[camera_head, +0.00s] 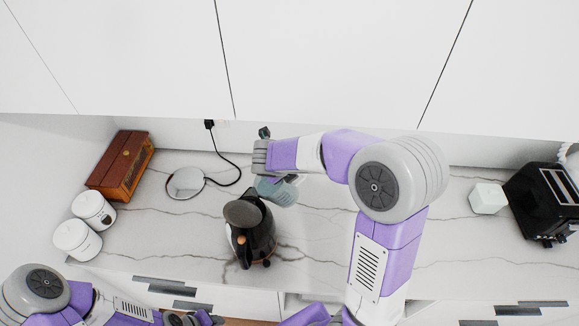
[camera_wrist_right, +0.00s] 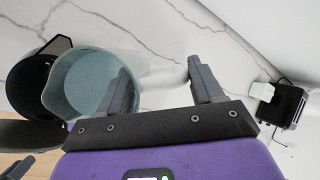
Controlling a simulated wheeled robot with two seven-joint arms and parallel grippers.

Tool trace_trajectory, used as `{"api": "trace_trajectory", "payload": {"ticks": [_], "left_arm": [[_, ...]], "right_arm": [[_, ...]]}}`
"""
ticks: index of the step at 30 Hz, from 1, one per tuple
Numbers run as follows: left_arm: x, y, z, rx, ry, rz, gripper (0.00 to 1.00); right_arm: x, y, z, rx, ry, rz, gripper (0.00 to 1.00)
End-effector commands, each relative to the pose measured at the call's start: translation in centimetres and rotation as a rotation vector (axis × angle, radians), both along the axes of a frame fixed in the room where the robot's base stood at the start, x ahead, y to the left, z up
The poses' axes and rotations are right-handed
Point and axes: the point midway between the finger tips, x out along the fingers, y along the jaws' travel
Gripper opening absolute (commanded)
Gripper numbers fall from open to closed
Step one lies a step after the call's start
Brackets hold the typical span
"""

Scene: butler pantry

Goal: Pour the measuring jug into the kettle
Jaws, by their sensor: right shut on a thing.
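The black kettle (camera_head: 263,238) stands on the marble counter, with a dark grey round lid (camera_head: 242,212) at its top. The clear bluish measuring jug (camera_head: 283,194) is just behind the kettle's top, partly hidden by my right arm. My right gripper (camera_head: 272,179) is shut on the jug. In the right wrist view, the jug (camera_wrist_right: 85,85) is beside the left finger of my right gripper (camera_wrist_right: 162,88), and the dark kettle (camera_wrist_right: 28,75) is right beside it. Its contents and tilt are unclear. My left gripper (camera_head: 190,319) is at the bottom edge, partly cut off.
A round plate with a cord (camera_head: 186,183) lies behind the kettle to the left. A wooden box (camera_head: 122,163) and two white canisters (camera_head: 93,211) stand at the left. Cabinets hang above.

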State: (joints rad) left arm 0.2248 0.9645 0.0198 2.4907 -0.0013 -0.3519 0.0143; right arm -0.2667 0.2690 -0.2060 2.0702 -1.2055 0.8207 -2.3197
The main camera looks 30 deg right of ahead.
Motion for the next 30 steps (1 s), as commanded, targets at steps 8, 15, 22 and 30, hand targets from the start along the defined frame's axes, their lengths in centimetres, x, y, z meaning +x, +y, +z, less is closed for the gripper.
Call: {"api": "trace_trajectory", "payload": {"ticks": [8,15,22,30], "left_arm": [[0.01,0.01,0.01,0.000,0.000,0.000,0.43],[0.01,0.01,0.01,0.000,0.000,0.000,0.43],[0.01,0.00,0.01,0.000,0.000,0.000,0.43],[0.00,-0.01,0.01,0.000,0.000,0.000,0.43]], "right_arm": [[0.07,0.23,-0.49,-0.044,0.000,0.003,0.03],[0.09,0.43,-0.76,-0.084,0.001,0.003,0.03],[0.13,0.73,-0.33,-0.131,0.002,0.003,0.03],[0.11,0.70,-0.25,-0.140,0.002,0.001,0.03]]}}
